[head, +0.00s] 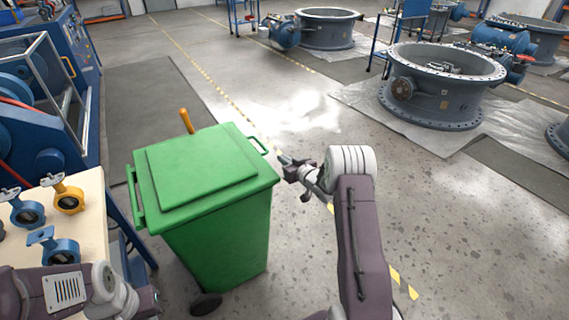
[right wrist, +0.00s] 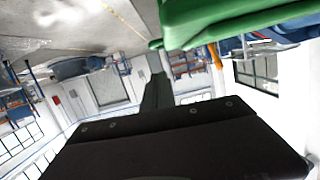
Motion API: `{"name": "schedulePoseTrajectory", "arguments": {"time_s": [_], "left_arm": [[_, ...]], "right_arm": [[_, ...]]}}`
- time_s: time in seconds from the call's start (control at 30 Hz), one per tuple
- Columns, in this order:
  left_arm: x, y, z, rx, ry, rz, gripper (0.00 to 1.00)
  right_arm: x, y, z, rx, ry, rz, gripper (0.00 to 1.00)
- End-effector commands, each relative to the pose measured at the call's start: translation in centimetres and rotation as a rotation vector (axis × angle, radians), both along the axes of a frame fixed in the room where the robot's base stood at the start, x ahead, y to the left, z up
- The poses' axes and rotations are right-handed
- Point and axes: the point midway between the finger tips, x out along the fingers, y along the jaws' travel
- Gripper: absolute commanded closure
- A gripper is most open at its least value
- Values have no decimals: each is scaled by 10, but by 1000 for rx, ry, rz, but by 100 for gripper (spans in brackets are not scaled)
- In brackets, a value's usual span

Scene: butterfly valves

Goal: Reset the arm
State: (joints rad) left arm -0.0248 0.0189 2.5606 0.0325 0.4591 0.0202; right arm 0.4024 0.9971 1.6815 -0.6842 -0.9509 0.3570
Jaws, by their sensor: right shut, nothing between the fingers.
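My right arm reaches up from the bottom of the head view. Its gripper (head: 284,160) is shut and empty, held in the air just right of a green wheeled bin (head: 222,225), near its handle side. I cannot tell whether the gripper touches the bin; a small gap seems to show. In the right wrist view my own dark gripper body fills the bottom, and the green bin (right wrist: 230,22) shows at the upper right. My left arm shows folded at the bottom left of the head view, and its fingers do not show.
A table (head: 92,215) at the left holds a yellow valve (head: 68,199) and blue valves (head: 62,250). Blue machinery (head: 55,90) stands behind it. Large grey valve bodies (head: 440,95) stand at the right. The floor ahead and to the right of my right arm is clear.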

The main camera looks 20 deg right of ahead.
Motion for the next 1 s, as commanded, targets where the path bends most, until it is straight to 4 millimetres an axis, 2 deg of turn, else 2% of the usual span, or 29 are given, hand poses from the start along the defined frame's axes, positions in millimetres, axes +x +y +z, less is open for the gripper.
{"name": "schedulePoseTrajectory", "arguments": {"time_s": [0.3, 0.37, 0.47, 0.57, 0.6, 0.63, 0.7, 0.77, 0.8, 0.87, 0.9, 1.0], "left_arm": [[0, 0, -1, 0, -1, 0, 100], [0, 0, 3, 0, -1, 0, 100], [0, 0, 14, 0, -1, 0, 100], [0, 0, 32, 0, -1, 0, 100], [0, 0, 41, 0, -1, 0, 100], [0, 0, 49, 0, -1, 0, 100], [0, 0, 66, 0, -1, 0, 100], [0, 0, 78, 0, -1, 0, 100], [0, 0, 84, 0, -1, 0, 100], [0, 0, 87, 0, -1, 0, 100], [0, 0, 87, 0, -1, 0, 100], [0, 0, 85, 0, 0, 0, 100]], "right_arm": [[-3, 0, 2, 0, 0, 1, 100], [-1, 7, 7, -1, -2, 12, 100], [9, 29, 52, -21, -54, 52, 100], [13, 71, 133, -44, -137, 115, 100], [8, 91, 170, -44, -159, 128, 100], [1, 105, 196, -42, -153, 126, 100], [-29, 129, 230, -51, -62, 81, 100], [-68, 137, 231, -64, 85, 23, 100], [-104, 139, 218, -74, 216, -17, 100], [-155, 136, 187, -82, 409, -65, 100], [-188, 133, 165, -87, 526, -84, 100], [-263, 127, 118, -89, 793, -120, 100]]}}
